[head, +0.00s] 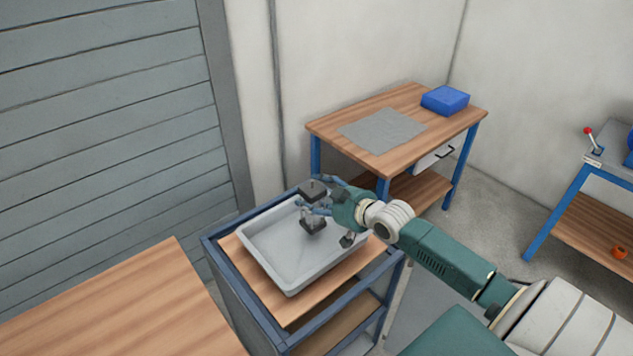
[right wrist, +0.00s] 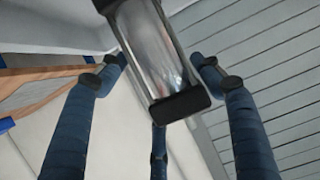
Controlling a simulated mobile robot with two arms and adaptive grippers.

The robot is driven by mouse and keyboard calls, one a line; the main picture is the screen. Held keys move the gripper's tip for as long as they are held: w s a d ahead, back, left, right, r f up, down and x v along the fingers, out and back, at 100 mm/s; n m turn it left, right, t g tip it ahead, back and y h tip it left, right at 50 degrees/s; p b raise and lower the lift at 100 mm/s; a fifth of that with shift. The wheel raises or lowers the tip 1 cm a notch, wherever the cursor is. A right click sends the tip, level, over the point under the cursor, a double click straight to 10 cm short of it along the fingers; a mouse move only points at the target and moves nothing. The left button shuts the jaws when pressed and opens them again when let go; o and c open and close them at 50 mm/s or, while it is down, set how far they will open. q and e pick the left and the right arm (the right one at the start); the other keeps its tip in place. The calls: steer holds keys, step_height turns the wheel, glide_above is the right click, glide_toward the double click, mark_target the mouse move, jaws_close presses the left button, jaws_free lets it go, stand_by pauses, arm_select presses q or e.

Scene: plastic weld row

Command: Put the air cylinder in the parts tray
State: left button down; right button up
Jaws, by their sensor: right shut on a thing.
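The air cylinder (right wrist: 152,50) is a shiny metal tube with dark end caps, held between the fingers of my right gripper (right wrist: 160,75). In the head view the cylinder (head: 313,222) is partly hidden by the fingers, and its dark ends show above and below them. My right gripper (head: 325,203) is shut on it over the parts tray (head: 263,265), a grey shallow tray on a blue-framed cart. I cannot tell whether the cylinder's lower end touches the tray floor. The visible tray floor looks empty. My left gripper is not in view.
The cart (head: 232,262) has a wooden top and blue rails. A wooden table (head: 120,305) stands at the front left. Behind is a workbench (head: 405,97) with a grey mat (head: 382,129) and a blue box (head: 445,100). Another blue-legged bench (head: 590,215) stands at right.

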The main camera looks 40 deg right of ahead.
steer(key=shift+w+f, duration=0.2)
steer(key=shift+f, duration=1.75)
steer(key=shift+f, duration=0.1)
steer(key=o, duration=2)
steer(key=shift+s+f, duration=0.2)
steer(key=shift+f, duration=0.1)
steer(key=shift+c, duration=0.2)
steer(key=shift+s+r, duration=0.1)
steer(key=shift+r, duration=0.05)
steer(key=a+v, duration=0.1)
steer(key=v, duration=1)
steer(key=shift+s+d+r, duration=0.15)
steer(key=shift+s+d, duration=0.25)
steer(key=shift+d, duration=0.05)
